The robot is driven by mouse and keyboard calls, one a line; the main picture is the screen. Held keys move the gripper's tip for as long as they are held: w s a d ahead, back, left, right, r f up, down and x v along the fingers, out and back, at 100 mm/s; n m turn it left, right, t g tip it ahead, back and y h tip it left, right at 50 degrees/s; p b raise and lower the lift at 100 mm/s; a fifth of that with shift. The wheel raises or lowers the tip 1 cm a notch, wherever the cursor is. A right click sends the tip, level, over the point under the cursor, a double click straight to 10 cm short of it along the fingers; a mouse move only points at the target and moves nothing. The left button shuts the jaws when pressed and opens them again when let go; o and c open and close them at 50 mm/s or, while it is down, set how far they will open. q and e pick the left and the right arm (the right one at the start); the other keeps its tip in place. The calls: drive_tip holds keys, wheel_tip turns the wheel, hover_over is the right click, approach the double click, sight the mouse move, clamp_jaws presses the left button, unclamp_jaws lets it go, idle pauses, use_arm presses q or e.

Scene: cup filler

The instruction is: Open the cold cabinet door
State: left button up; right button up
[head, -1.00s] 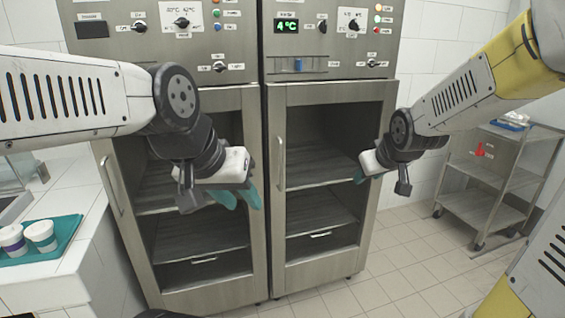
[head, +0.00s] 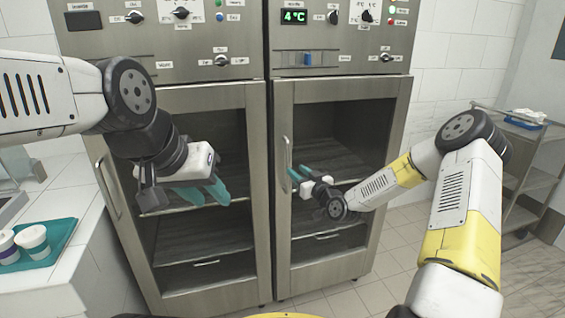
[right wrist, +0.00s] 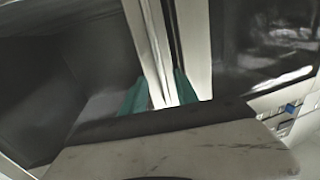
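The cold cabinet (head: 340,62) is the right-hand steel one, with a green 4 °C display (head: 293,17). Its glass door (head: 394,150) looks closed, with a vertical bar handle (head: 287,140) on its left side. My right gripper (head: 293,174) is at the lower part of this handle, its teal fingers spread. In the right wrist view the fingers (right wrist: 158,97) stand apart on either side of pale upright strips, handle or door frame; contact cannot be told. My left gripper (head: 203,193) is open and empty in front of the left cabinet's door.
The left cabinet (head: 165,64) stands beside the cold one, with its own handle (head: 107,190). A counter on the left holds a teal tray (head: 62,236) with white cups (head: 33,240). A metal cart (head: 525,160) stands at the right. Tiled floor (head: 395,262) before the cold cabinet is clear.

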drive_tip(key=x, duration=0.7)
drive_tip(key=shift+w, duration=0.3)
drive_tip(key=shift+a, duration=0.15)
clamp_jaws()
idle(1.0)
